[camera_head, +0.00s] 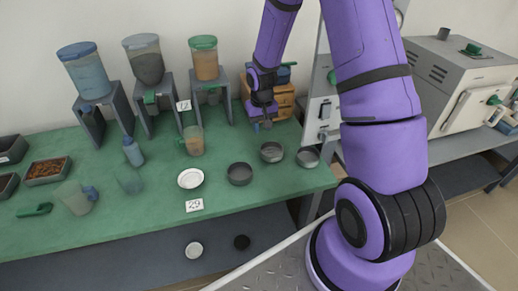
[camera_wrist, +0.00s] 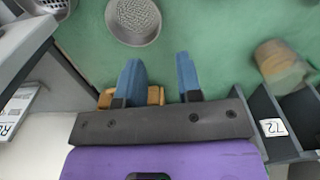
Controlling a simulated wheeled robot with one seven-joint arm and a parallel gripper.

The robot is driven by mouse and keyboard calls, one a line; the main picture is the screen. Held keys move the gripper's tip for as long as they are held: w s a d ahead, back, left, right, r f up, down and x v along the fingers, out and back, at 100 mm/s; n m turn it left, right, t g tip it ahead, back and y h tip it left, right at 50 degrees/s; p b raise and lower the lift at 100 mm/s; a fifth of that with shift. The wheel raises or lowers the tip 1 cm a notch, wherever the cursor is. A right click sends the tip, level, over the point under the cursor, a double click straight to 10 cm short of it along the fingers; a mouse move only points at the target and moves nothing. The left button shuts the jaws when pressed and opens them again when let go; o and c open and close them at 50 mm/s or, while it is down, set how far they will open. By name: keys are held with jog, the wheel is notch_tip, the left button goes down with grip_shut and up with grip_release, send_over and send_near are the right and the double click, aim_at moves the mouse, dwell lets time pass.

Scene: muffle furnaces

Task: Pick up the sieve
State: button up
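The sieve appears to be the round grey bowl with a dotted, perforated bottom (camera_wrist: 134,20) at the top of the wrist view. In the head view it seems to be the grey bowl (camera_head: 271,152) on the green bench. My gripper (camera_wrist: 157,78) is open, with its two blue fingers apart and no sieve between them. In the head view my gripper (camera_head: 264,122) hangs above the bench, behind the sieve and close to the wooden drawers. A second, lighter perforated bowl (camera_wrist: 46,5) is cut off at the top left; it seems to be the rightmost bowl (camera_head: 308,157).
A dark bowl (camera_head: 239,174) and a white dish (camera_head: 190,178) lie left of the sieve. A mug with brown contents (camera_head: 193,140) stands farther left. Small wooden drawers (camera_head: 284,104) stand behind my gripper. A grey panel (camera_head: 321,115) rises at the bench's right end.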

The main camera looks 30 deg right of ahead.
jog(key=w+f, duration=0.1)
jog(key=f, duration=0.1)
send_over(261, 148)
jog(key=s+a, duration=0.2)
notch_tip(261, 148, down, 5)
jog(key=shift+w+r, duration=0.1)
jog(key=shift+w, duration=0.05)
jog(key=f, duration=0.4)
jog(key=shift+s+d, duration=0.25)
jog(key=shift+s, duration=0.05)
jog(key=shift+f, duration=0.8)
grip_shut()
